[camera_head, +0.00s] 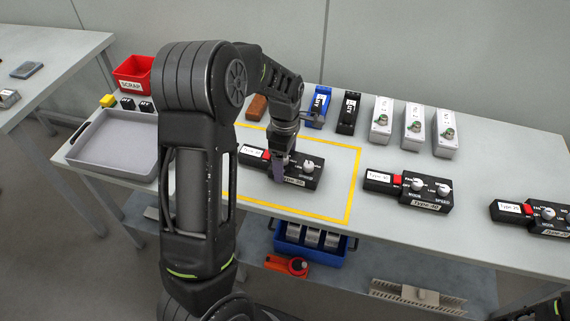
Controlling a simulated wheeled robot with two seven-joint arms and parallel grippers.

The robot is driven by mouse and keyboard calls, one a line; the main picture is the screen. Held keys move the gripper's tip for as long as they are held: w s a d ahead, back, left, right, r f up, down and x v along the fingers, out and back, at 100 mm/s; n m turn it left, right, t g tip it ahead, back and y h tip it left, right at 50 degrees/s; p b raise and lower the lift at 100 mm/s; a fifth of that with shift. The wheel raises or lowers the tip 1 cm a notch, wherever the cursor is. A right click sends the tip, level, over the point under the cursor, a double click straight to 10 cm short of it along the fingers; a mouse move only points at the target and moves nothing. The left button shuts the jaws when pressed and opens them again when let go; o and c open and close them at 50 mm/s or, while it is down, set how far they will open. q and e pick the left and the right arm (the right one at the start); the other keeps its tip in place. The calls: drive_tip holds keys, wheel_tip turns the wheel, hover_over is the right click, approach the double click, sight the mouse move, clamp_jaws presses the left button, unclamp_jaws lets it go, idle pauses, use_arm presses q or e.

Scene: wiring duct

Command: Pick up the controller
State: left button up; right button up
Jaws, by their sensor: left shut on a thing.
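A black controller (309,173) with white knobs, a red part and a white label lies inside the yellow outlined area on the table. My left gripper (284,172) reaches down from above and is shut on this controller near its middle. The fingers hide part of the controller's body. I cannot tell whether the controller is lifted off the table. Two similar controllers lie to the right, one in the middle right (409,191) and one at the right edge (535,216). My right gripper is not clearly in view.
Grey-white boxes with green buttons (415,126) and blue (318,107) and black (349,112) units stand along the back. A grey tray (113,146) and a red scrap bin (133,76) are at the left. A blue bin (309,249) sits on the lower shelf.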

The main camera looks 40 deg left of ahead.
use_arm(q)
wheel_tip(320, 180, up, 10)
drive_tip(key=shift+r+b, duration=0.1)
drive_tip(key=shift+b, duration=0.25)
idle(1.0)
